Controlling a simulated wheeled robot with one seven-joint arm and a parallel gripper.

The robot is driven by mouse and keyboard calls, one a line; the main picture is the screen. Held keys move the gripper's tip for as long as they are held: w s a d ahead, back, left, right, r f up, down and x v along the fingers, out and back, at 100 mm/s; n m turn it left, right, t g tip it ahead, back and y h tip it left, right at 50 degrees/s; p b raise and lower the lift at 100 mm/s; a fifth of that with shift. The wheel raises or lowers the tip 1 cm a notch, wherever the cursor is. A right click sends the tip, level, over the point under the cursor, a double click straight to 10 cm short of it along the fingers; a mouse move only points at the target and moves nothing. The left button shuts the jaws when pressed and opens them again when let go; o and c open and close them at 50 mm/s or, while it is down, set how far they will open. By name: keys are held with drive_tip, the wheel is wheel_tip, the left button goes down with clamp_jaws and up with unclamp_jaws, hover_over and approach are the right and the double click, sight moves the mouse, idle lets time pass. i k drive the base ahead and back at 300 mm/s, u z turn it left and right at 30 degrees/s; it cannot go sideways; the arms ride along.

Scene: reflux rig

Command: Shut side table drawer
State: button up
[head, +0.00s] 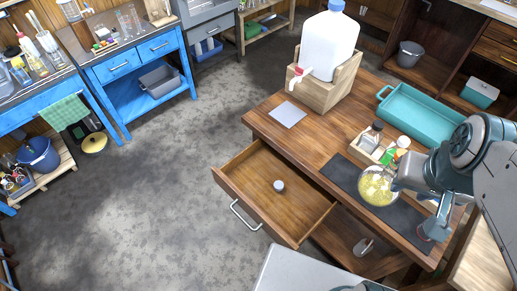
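The side table (325,135) is wooden and stands right of centre in the head view. Its drawer (258,168) is pulled well out toward the lower left. The drawer's metal handle (241,214) is on the front panel, facing the open floor. A small grey-white round item (279,186) lies inside the drawer. My gripper (398,184) is over the right part of the tabletop, beside a glass bowl, well apart from the drawer and handle. Its fingers are too small and hidden to tell whether they are open.
On the tabletop are a white jug (328,45) on a wooden stand, a teal tray (425,112), a small bottle caddy (372,145) and the bowl (376,187) with yellow contents on a dark mat. Blue benches (140,70) line the upper left. The floor left of the drawer is clear.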

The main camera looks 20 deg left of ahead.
sight(289, 215)
drive_tip(key=u, duration=0.15)
drive_tip(key=k, duration=0.7)
drive_tip(key=u, duration=1.1)
drive_tip(key=i, duration=0.5)
drive_tip(key=u, duration=0.2)
drive_tip(key=k, duration=0.4)
drive_tip(key=u, duration=0.65)
drive_tip(key=i, duration=0.5)
